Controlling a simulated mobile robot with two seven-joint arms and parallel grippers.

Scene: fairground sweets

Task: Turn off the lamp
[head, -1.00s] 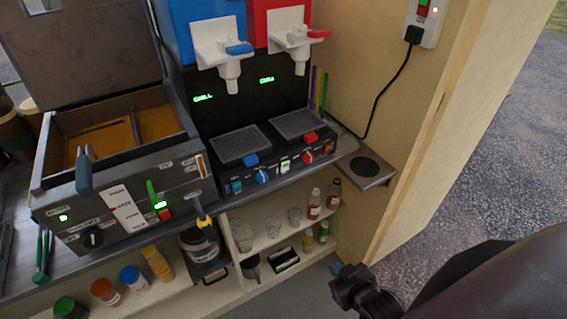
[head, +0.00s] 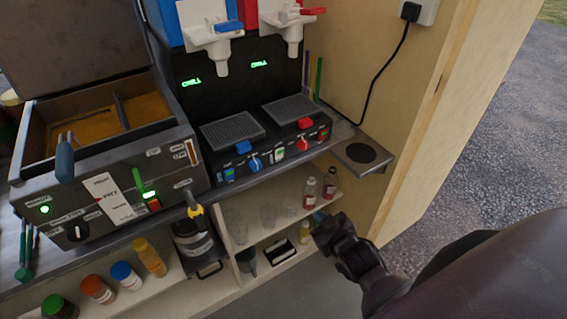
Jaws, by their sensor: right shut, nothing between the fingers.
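No lamp can be made out in the head view. My right gripper (head: 325,230) is shut and empty, in front of the right end of the lower shelf, well below the wall box. My left gripper is not in view.
A fryer (head: 110,200) with a lit green switch stands at left. A two-tap drinks machine (head: 255,145) stands beside it. A small side shelf (head: 362,155) juts out at right. Bottles (head: 330,183) and glasses stand below. Open gravel lies at far right.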

